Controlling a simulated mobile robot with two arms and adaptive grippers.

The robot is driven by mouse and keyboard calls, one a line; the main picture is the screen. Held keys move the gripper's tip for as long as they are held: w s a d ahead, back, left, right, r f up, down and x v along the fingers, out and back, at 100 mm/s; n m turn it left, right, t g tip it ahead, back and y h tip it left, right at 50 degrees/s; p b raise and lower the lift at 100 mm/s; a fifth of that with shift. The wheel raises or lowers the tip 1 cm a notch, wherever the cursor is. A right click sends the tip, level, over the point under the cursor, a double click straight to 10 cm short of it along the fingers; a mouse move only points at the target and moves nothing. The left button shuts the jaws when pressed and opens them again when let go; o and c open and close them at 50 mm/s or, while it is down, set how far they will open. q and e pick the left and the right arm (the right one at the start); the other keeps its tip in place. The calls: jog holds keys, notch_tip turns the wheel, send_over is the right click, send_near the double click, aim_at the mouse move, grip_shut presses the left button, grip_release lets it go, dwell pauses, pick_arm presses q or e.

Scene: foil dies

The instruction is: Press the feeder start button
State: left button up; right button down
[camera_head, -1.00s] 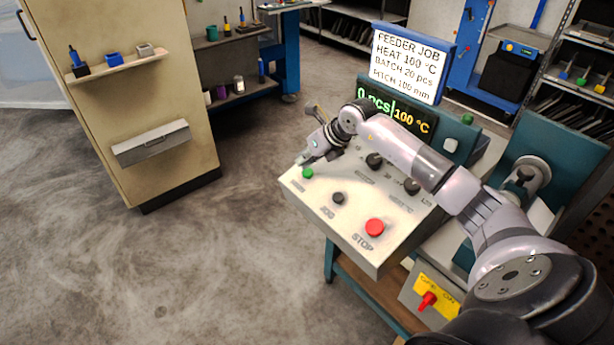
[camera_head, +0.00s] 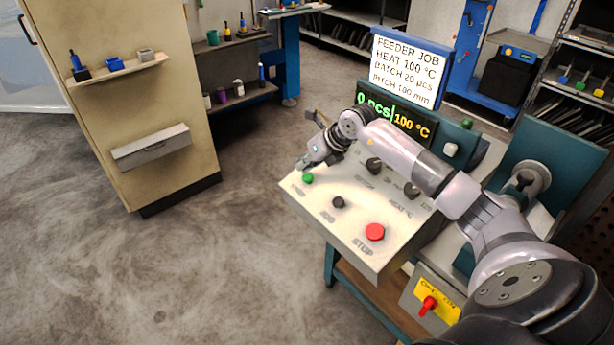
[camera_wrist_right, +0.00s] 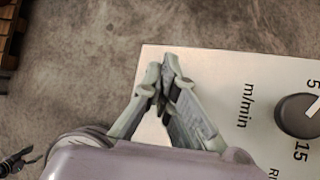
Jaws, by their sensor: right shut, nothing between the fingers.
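The green button (camera_head: 307,178) is at the far left corner of the sloping control panel (camera_head: 330,222); its label is too blurred to read, and I take it as the feeder start button. My right gripper (camera_head: 301,165) is shut and empty, with its fingertips just behind and above the green button. I cannot tell whether they touch it. In the right wrist view the shut fingertips (camera_wrist_right: 163,84) are over the edge of the white panel (camera_wrist_right: 215,75), and the green button is not visible there. My left gripper does not show in the head view.
A black button (camera_head: 338,202) and a red STOP button (camera_head: 375,232) are nearer on the panel. Black knobs (camera_head: 374,165) sit behind. The display (camera_head: 395,122) reads 0 pcs and 100 °C. A beige cabinet (camera_head: 130,110) stands left, with open floor between.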

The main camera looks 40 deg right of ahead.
jog(key=shift+f, duration=0.1)
dwell(0.3)
jog(key=shift+d+f+b, duration=0.15)
jog(key=shift+f+b, duration=0.15)
jog(key=shift+b, duration=0.1)
jog(key=shift+d+f+b, duration=0.15)
jog(key=shift+f+b, duration=0.35)
jog(key=shift+f, duration=0.1)
dwell(0.6)
jog(key=shift+r, duration=0.1)
jog(key=shift+a+r+p, duration=0.3)
jog(key=shift+r+p, duration=0.45)
jog(key=shift+r, duration=0.1)
